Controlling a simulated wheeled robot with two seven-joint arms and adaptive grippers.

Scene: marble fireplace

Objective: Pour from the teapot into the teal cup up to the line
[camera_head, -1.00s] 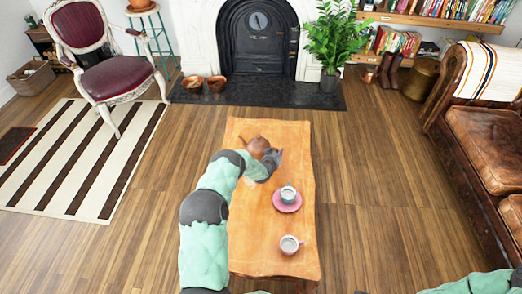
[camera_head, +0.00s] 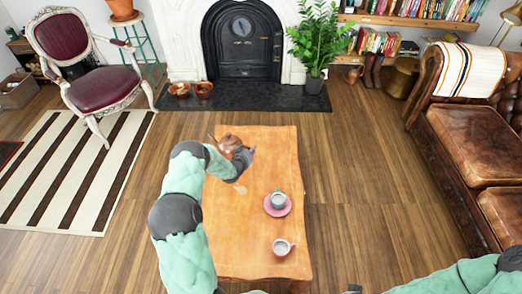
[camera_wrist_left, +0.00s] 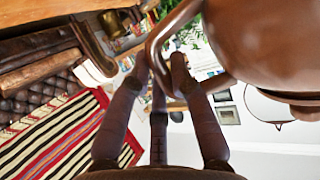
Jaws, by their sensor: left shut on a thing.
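The brown teapot (camera_head: 228,141) is at the far left end of the wooden table, at its edge. My left gripper (camera_head: 246,155) is shut on its handle; the wrist view shows the fingertips (camera_wrist_left: 160,66) closed at the handle (camera_wrist_left: 153,45), with the pot's belly (camera_wrist_left: 262,45) at upper right. Whether the pot touches the table is unclear. A grey-teal cup (camera_head: 278,199) stands upright on a pink saucer (camera_head: 268,208) mid-table, nearer than the pot. A paler cup (camera_head: 281,247) stands closer to me. No fill line is visible.
The wooden table (camera_head: 257,259) is otherwise mostly clear, with a pale patch (camera_head: 240,187) on its left part. A leather sofa (camera_head: 470,140) is at right, an armchair (camera_head: 95,75) at left. A fireplace (camera_head: 242,45) is behind; floor is open beside the table.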

